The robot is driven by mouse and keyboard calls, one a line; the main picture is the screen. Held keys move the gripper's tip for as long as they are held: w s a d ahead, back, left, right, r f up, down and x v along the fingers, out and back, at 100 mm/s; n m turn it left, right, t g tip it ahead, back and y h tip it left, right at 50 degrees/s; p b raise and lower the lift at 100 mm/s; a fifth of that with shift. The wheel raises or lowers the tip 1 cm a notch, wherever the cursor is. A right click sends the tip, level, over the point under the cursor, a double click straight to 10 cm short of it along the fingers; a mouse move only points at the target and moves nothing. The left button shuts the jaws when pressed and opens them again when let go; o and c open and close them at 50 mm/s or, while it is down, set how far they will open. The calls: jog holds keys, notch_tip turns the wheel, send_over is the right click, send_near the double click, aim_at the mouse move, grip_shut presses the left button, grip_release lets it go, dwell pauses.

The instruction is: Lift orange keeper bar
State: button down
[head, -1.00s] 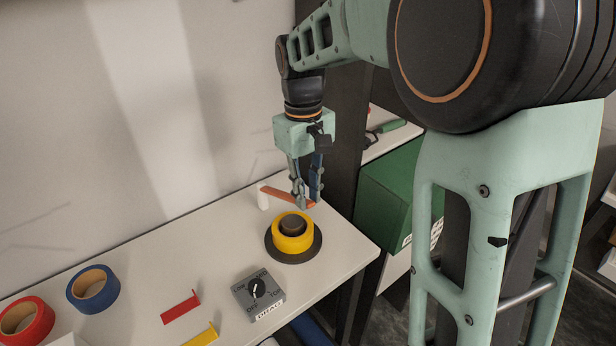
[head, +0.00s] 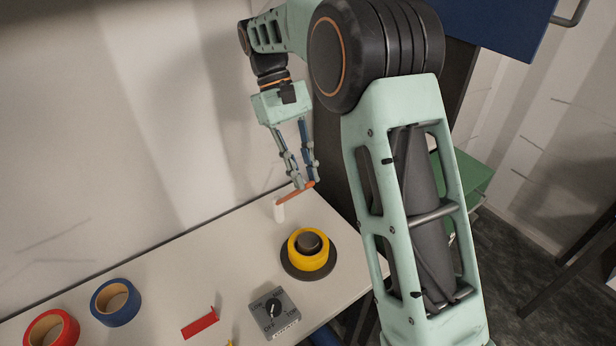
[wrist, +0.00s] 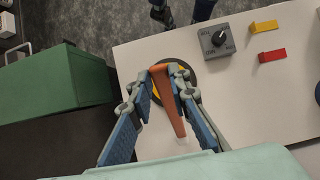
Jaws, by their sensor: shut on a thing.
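The orange keeper bar (head: 292,196) is a thin bar. Its left end is at the top of a short white post (head: 279,212), and its right end is raised at a slant. I cannot tell whether the left end still touches the post. My gripper (head: 306,183) is shut on the bar near its right end, behind the yellow ring (head: 308,262). In the wrist view the bar (wrist: 171,103) runs lengthwise between the fingers of my gripper (wrist: 165,71) and partly covers the yellow ring and its dark round base.
On the white bench (head: 200,270) are a grey dial box (head: 274,316), a red piece (head: 200,323), a blue tape roll (head: 115,302) and a red roll (head: 51,330). A green box (wrist: 55,78) stands beside the bench. The wall is close behind.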

jog(key=shift+w+a+r, duration=0.1)
jog(key=shift+w+a, duration=0.1)
jog(key=shift+w, duration=0.1)
dwell(0.4)
jog(key=c, duration=1.8)
grip_release()
